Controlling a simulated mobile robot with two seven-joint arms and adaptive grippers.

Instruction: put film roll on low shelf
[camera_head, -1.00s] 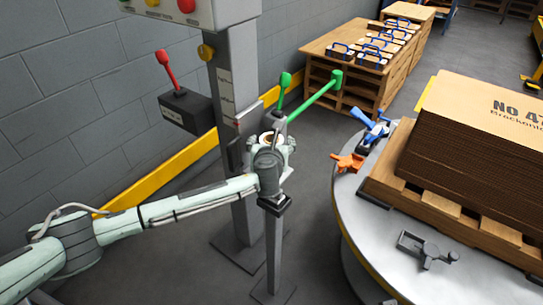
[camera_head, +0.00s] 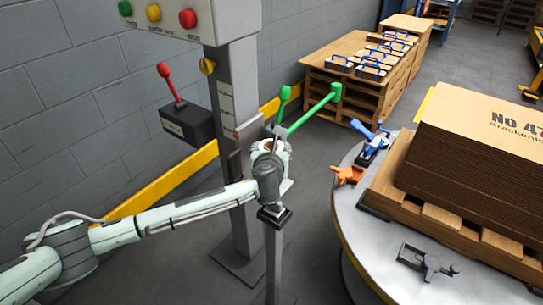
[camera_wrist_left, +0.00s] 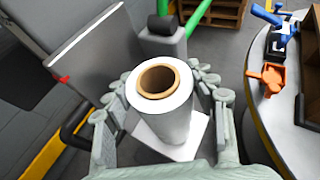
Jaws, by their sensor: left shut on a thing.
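The white film roll (camera_wrist_left: 175,122) with a brown core stands upright in the left wrist view. My left gripper (camera_wrist_left: 160,100) is shut around it, with fingers on both sides. In the head view my left gripper (camera_head: 270,160) is beside the grey column, and only the top of the roll (camera_head: 267,147) shows between its fingers. A flat pale plate (camera_wrist_left: 190,138) lies below the roll; I cannot tell whether they touch. I cannot clearly identify the low shelf. My right gripper is out of view.
The grey column (camera_head: 240,90) with its button box (camera_head: 160,25) stands close behind the gripper. Green bars (camera_head: 315,108) are just beyond. A post (camera_head: 274,255) stands in front. The round turntable (camera_head: 375,235) with stacked cardboard (camera_head: 470,150) is at right, across open floor.

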